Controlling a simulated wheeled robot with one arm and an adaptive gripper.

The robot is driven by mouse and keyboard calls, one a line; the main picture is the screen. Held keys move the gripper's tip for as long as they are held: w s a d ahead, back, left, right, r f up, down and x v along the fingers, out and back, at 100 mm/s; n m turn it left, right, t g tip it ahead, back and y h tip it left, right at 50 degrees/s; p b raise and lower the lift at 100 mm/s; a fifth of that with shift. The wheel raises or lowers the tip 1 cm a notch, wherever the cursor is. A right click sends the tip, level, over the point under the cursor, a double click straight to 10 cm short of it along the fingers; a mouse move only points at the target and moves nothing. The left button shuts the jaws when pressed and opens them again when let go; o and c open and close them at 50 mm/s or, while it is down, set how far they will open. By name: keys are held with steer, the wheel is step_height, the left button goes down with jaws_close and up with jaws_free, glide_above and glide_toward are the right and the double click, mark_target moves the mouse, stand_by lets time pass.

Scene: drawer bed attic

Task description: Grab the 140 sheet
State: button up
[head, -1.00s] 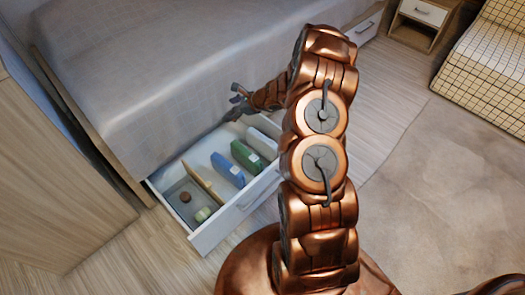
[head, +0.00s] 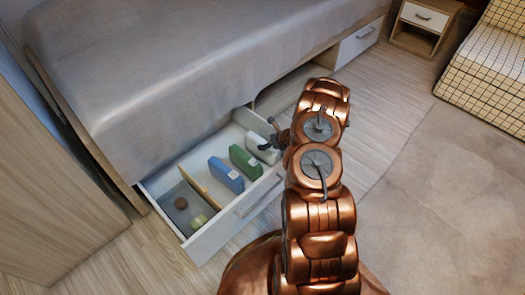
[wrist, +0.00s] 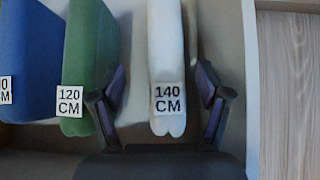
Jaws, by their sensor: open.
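The 140 sheet is a white folded bundle (wrist: 166,45) with a "140 CM" label, and in the head view it lies at the right end of the row in the open drawer (head: 222,228). My gripper (wrist: 161,72) is open, with one finger on each side of the white sheet and visible gaps to it. In the head view my gripper (head: 272,138) is over the drawer's right end, partly hiding the sheet (head: 259,150).
A green bundle (wrist: 86,45) labelled "120 CM" lies close to my left finger. A blue bundle (wrist: 30,50) lies farther left. The drawer's right wall (wrist: 250,90) is near my right finger. Beyond a divider (head: 193,182) sit a brown round item (head: 181,203) and a green one (head: 199,221).

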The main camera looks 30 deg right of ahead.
mark_target(263, 142)
steer(key=shift+w+d+f+b, duration=0.15)
steer(key=shift+w+f+b, duration=0.6)
steer(key=shift+w+f, duration=0.3)
steer(key=shift+b+x, duration=0.3)
steer(key=shift+x, duration=0.75)
steer(key=shift+w+r, duration=0.1)
steer(key=shift+c, duration=0.2)
jaws_close()
